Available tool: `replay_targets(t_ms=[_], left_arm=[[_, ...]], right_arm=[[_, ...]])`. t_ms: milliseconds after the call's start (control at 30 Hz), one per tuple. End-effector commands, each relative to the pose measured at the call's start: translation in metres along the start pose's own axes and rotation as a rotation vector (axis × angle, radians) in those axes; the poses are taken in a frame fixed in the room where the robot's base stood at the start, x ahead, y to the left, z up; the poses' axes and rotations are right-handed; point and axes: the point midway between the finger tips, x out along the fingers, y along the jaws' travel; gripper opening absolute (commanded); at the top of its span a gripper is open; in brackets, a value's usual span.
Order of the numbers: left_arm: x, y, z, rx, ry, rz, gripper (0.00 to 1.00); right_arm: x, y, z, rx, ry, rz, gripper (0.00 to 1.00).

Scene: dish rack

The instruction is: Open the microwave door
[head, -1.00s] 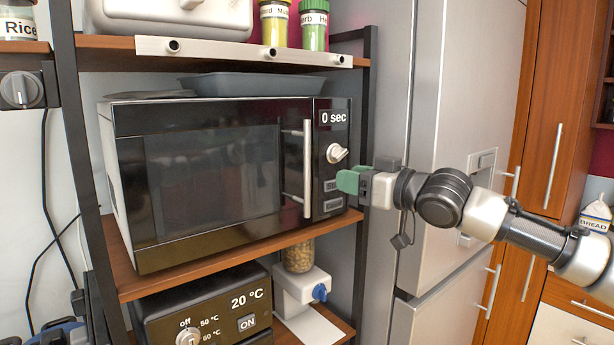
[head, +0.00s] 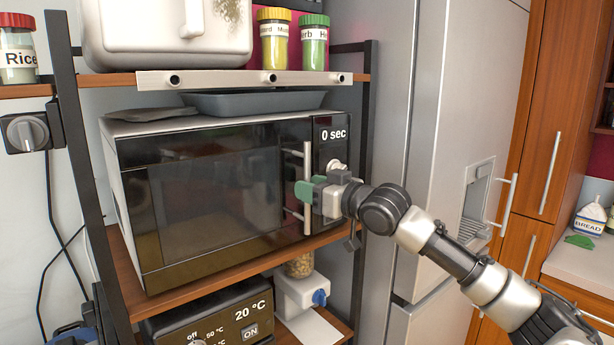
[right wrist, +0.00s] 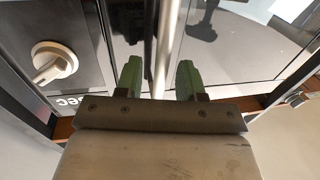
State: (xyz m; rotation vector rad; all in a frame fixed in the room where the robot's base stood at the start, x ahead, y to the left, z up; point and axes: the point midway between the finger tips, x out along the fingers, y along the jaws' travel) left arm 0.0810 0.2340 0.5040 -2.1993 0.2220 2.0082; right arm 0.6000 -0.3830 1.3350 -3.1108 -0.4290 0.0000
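The black microwave (head: 215,185) stands on a wooden shelf with its door (head: 200,195) closed. Its vertical metal handle (head: 307,165) is at the door's right side, left of the "0 sec" display and knob. My right gripper (head: 306,190) is at the handle, its green fingers pointing left. In the right wrist view, the open green fingers (right wrist: 160,72) have the handle (right wrist: 166,40) between them, with a gap to each finger. The knob also shows in the right wrist view (right wrist: 52,62). My left gripper is not in view.
A grey tray (head: 255,102) lies on top of the microwave. A shelf post (head: 362,130) and the fridge (head: 440,130) stand to the right. An appliance showing 20 °C (head: 215,315) is below. Jars (head: 313,45) stand on the shelf above.

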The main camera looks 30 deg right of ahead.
Motion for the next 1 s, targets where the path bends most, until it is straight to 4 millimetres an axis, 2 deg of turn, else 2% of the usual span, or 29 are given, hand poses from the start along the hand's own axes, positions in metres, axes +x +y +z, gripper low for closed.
replay_targets(t_ms=[133,433,700,1000], left_arm=[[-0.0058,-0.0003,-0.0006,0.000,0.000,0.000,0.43],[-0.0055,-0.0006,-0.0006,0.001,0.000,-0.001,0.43],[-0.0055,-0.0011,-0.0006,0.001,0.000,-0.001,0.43],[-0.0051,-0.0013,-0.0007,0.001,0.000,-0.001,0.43]], right_arm=[[0.0110,-0.0008,-0.0012,0.000,0.000,-0.001,0.38],[0.0132,-0.0007,0.0006,-0.002,-0.001,-0.001,0.38],[0.0130,-0.0006,0.0006,-0.001,-0.001,-0.001,0.00],[0.0124,-0.0005,0.0008,-0.002,-0.001,0.001,0.00]])
